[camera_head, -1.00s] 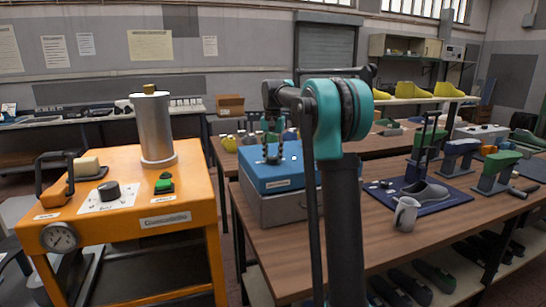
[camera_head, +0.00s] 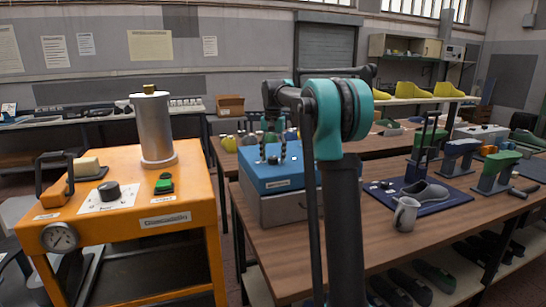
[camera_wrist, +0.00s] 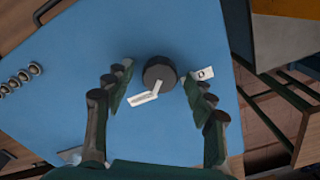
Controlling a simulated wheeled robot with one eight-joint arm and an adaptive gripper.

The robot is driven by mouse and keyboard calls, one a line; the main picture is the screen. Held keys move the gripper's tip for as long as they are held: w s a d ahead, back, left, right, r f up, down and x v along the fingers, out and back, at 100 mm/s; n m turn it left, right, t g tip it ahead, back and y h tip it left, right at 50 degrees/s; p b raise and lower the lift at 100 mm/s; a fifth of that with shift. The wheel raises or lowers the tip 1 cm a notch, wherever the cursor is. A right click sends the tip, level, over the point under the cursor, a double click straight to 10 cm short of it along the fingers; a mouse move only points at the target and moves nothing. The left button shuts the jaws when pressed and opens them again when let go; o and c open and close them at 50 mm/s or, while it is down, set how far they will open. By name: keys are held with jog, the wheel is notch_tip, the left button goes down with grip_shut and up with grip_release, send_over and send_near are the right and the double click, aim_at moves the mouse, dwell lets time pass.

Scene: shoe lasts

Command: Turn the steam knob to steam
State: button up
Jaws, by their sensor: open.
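A round dark knob (camera_wrist: 160,73) stands on the flat blue top (camera_wrist: 110,45) of a box in the wrist view. A white bar reaches from the knob toward a white label (camera_wrist: 144,98) at its lower left. Another small white label (camera_wrist: 204,74) with a dark mark lies at its right. My gripper (camera_wrist: 158,88) is open, with one finger on each side of the knob and a gap to both. In the head view my gripper (camera_head: 273,153) points down over the blue box (camera_head: 270,180); the knob cannot be made out there.
Several round studs (camera_wrist: 20,78) line the blue top's left side. An orange bench (camera_head: 190,215) with a metal cylinder (camera_head: 155,130) and another dark knob (camera_head: 109,191) stands left. A mug (camera_head: 406,214) and shoe lasts are on the wooden table (camera_head: 350,245) right.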

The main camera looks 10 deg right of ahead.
aim_at(273, 158)
notch_tip(273, 158, up, 12)
dwell(0.5)
